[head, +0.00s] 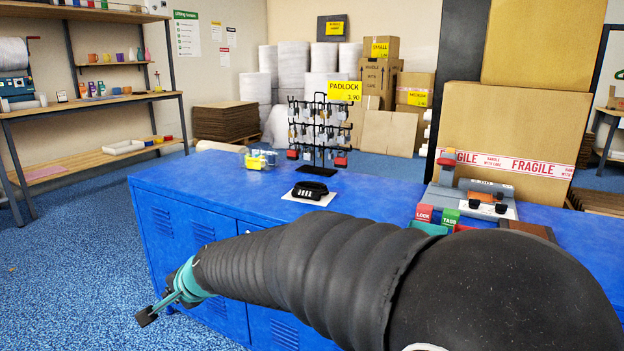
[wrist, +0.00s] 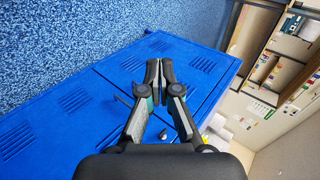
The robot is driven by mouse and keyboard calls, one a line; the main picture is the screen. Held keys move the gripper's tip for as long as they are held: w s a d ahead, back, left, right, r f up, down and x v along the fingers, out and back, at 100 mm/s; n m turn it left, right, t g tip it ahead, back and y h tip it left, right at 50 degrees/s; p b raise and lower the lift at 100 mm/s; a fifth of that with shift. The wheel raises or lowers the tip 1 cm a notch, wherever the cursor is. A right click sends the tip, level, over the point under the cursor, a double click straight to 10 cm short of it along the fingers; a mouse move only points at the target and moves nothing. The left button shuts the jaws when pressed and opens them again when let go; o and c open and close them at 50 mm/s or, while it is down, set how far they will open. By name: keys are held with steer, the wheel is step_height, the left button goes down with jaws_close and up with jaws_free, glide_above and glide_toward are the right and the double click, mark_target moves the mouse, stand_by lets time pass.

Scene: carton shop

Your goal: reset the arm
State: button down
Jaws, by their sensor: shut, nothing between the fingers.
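My arm, in a black ribbed sleeve, reaches across the front of the blue locker cabinet (head: 240,205) from the lower right in the head view. My gripper (head: 146,317) is at its left end, in front of the cabinet's left part and above the blue floor. In the wrist view my gripper (wrist: 159,68) is shut, its fingertips together and nothing held. The vented blue cabinet doors (wrist: 75,100) lie beyond the fingers there.
On the cabinet top stand a padlock rack (head: 320,130), a black device (head: 310,190) on a white card, a clear tub (head: 260,160) and a grey machine (head: 480,200). A large FRAGILE carton (head: 510,140) stands at right. The blue floor (head: 70,280) at left is clear.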

steer(key=s+d+n+h, duration=0.2)
steer(key=s+d, duration=0.5)
steer(key=d, duration=0.7)
steer(key=s+d+n+h, duration=0.1)
steer(key=s+d+h, duration=0.2)
steer(key=s+d, duration=0.4)
steer(key=s+d+n+h, duration=0.2)
steer(key=s+d, duration=0.5)
steer(key=d, duration=1.5)
steer(key=shift+d+r+n+h, duration=0.15)
steer(key=shift+d+n+h, duration=0.15)
steer(key=shift+h, duration=0.3)
